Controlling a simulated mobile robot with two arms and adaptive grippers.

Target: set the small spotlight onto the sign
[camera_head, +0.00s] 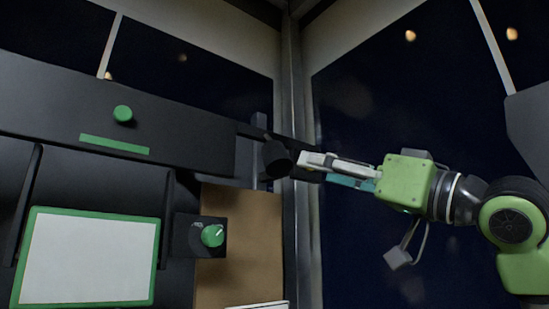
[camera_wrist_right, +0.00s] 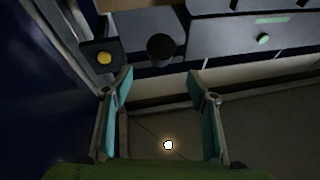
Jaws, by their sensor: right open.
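The small spotlight, a short black cylinder (camera_head: 276,158), sits near the picture's middle by the window post, at the end of a dark bar from the black panel. What looks like the same dark cylinder (camera_wrist_right: 160,47) shows in the right wrist view, beyond the fingertips. My right gripper (camera_head: 312,170) reaches in from the right with its tips close to the cylinder. In the wrist view its teal-padded fingers (camera_wrist_right: 160,74) are wide apart with nothing between them. I cannot tell which panel is the sign; a white, green-framed panel (camera_head: 88,258) stands lower left. My left gripper is not in view.
A black panel (camera_head: 190,128) with a green knob (camera_head: 123,114) crosses the left. A black box with another green knob (camera_head: 213,235) is beside a brown board (camera_head: 240,255). The window post (camera_head: 296,90) is close to my right fingertips. Dark glass fills the right.

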